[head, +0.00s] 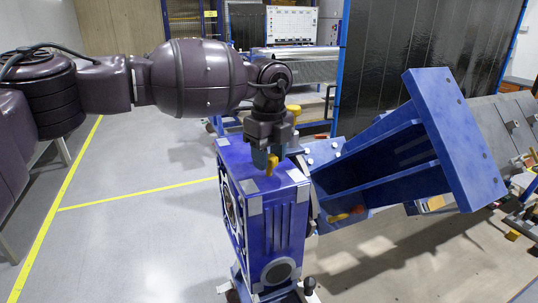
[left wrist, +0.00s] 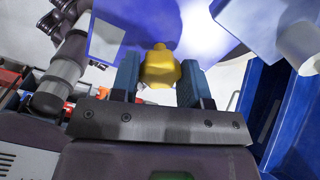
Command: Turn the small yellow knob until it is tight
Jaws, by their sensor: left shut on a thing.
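The small yellow knob (head: 271,164) sits at the top of the blue box-shaped housing (head: 262,195) of the rotary jig. My left gripper (head: 264,158) points down at it from above. In the left wrist view the knob (left wrist: 160,68) is between the two blue-grey fingers of my left gripper (left wrist: 160,75), which is shut on it. My right gripper is not in view.
A dark panel (head: 425,55) is behind. The grey floor (head: 130,235) at left is clear, with yellow lines.

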